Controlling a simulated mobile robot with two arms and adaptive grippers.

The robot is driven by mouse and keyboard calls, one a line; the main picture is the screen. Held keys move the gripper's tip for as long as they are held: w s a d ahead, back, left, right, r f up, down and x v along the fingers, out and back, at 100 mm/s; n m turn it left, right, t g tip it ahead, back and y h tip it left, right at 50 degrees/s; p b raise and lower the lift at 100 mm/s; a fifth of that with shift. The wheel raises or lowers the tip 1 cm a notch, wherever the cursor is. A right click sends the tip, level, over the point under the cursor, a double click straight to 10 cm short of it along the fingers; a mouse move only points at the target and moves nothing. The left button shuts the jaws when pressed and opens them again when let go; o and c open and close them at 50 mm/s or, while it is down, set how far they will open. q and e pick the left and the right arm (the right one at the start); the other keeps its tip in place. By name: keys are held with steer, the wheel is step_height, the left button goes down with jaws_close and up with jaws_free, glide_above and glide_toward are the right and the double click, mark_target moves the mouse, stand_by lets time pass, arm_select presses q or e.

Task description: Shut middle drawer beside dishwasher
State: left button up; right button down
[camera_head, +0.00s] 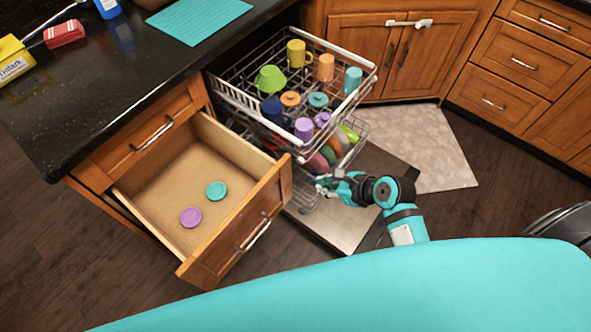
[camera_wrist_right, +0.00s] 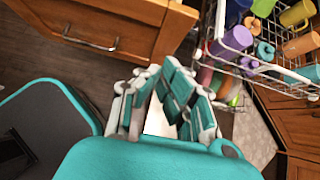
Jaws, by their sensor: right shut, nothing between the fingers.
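The middle drawer (camera_head: 236,238) is pulled far out of the wooden cabinet left of the dishwasher. A purple lid (camera_head: 190,217) and a teal lid (camera_head: 215,191) lie on its floor. Its metal handle (camera_head: 254,232) is on the front panel; in the right wrist view the drawer front (camera_wrist_right: 110,30) is at upper left. The dishwasher (camera_head: 345,215) is open, with its racks out. My right gripper (camera_head: 322,183) is shut and empty, just right of the drawer front's far end, over the dishwasher door; I cannot tell whether it touches anything. My left gripper is not in view.
The dishwasher's upper rack (camera_head: 290,75) holds several cups, close beside the drawer and my right gripper. A closed top drawer (camera_head: 145,135) sits under the black counter (camera_head: 100,80). A floor mat (camera_head: 425,150) lies at right. Dark floor is free before the drawer.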

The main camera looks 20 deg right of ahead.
steer(key=b, duration=0.2)
glide_toward(282, 175)
step_height(282, 175, down, 4)
steer(key=shift+w+a+p, duration=0.2)
steer(key=shift+w+a, duration=0.3)
steer(key=shift+w, duration=0.2)
steer(key=shift+w+a+p, duration=0.15)
steer(key=shift+w+a, duration=0.35)
steer(key=shift+w, duration=0.2)
steer(key=shift+r, duration=0.1)
